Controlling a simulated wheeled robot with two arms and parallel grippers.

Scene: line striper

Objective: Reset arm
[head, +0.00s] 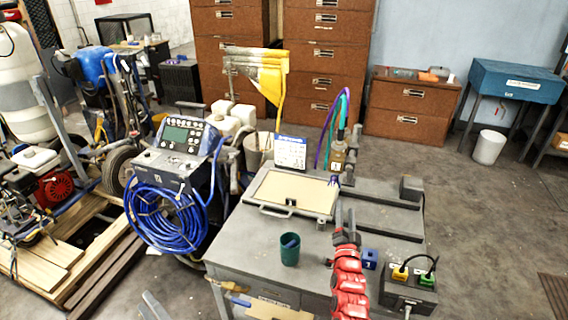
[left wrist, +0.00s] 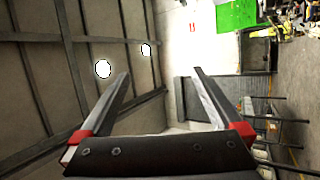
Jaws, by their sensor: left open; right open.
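My left gripper (head: 153,304) shows only as grey finger ends at the bottom edge of the head view, left of the workbench. In the left wrist view its two fingers (left wrist: 162,82) are spread wide with nothing between them, facing the ceiling and the room. My right gripper (head: 345,214) is at the end of a red arm over the front of the workbench (head: 235,235). Its dark fingers point away from me, apart and empty, near the front right of a beige tray (head: 295,193).
A green cup (head: 290,249) with a blue item stands on the bench. A blue block (head: 370,258) and a grey box with colored plugs (head: 408,287) are right of the red arm. A striper machine with coiled blue hose (head: 165,215) stands left. Floor at right is mostly clear.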

